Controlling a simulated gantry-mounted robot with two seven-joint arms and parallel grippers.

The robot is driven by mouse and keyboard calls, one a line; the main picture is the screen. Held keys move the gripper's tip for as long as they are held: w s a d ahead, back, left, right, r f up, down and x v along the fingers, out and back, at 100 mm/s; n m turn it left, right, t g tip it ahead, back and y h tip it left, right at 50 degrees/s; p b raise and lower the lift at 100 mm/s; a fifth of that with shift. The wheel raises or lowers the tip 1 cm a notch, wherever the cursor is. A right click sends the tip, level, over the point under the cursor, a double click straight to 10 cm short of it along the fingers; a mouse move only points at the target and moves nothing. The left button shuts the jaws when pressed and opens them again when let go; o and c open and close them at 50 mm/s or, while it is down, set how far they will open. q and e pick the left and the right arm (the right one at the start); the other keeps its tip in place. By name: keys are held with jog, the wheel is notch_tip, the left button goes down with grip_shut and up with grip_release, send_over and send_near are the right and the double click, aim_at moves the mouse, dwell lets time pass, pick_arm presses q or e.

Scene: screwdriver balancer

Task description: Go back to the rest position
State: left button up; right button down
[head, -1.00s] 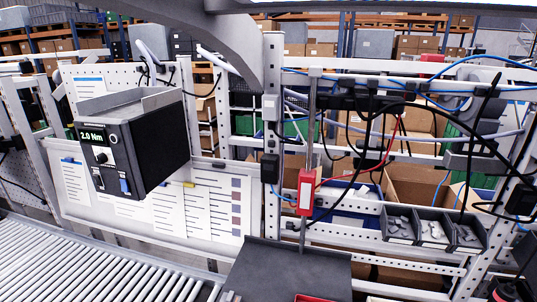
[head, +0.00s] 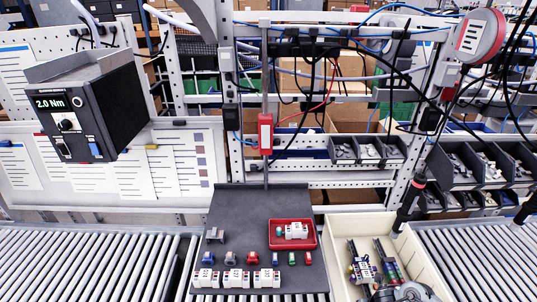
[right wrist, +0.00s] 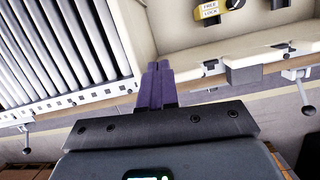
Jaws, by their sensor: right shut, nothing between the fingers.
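My right gripper (right wrist: 160,82) shows in the right wrist view, with its dark purple fingers together and nothing between them. It is over the front edge of the work area, in front of a cream bin (right wrist: 180,35) and beside the roller conveyor (right wrist: 60,50). I cannot pick it out in the head view. My left gripper is in neither current view. A black screwdriver (head: 409,200) with a red band hangs at the right, below a round grey and red balancer (head: 480,36).
A dark work mat (head: 240,215) holds a red tray (head: 305,225) and several small parts. A cream bin (head: 338,255) with parts stands right of it. Roller conveyors (head: 80,260) lie on both sides. A torque display (head: 85,110) reads 2.0 Nm. Cables hang at upper right.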

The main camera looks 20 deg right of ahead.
jog(key=s+a+r+m+t+p, duration=0.1)
jog(key=a+r+m, duration=0.2)
jog(key=a+m, duration=0.35)
jog(key=s+a+r+m+t+p, duration=0.1)
jog(key=a+r+m+p, duration=0.2)
jog(key=a, duration=0.7)
pick_arm(q)
jog(key=r, duration=0.2)
jog(key=r+p, duration=0.1)
jog(key=r, duration=0.3)
jog(key=shift+w+d, duration=0.35)
jog(key=shift+d, duration=0.05)
pick_arm(e)
jog(key=s+a+r+m, duration=0.3)
jog(key=s+r+m, duration=0.3)
jog(key=m, duration=0.3)
jog(key=s+a+r+m+g+y, duration=0.1)
jog(key=s+a+r+m, duration=0.3)
jog(key=r+m, duration=0.5)
jog(key=shift+s+a+m, duration=0.2)
jog(key=shift+s+m, duration=0.35)
jog(key=shift+s, duration=0.4)
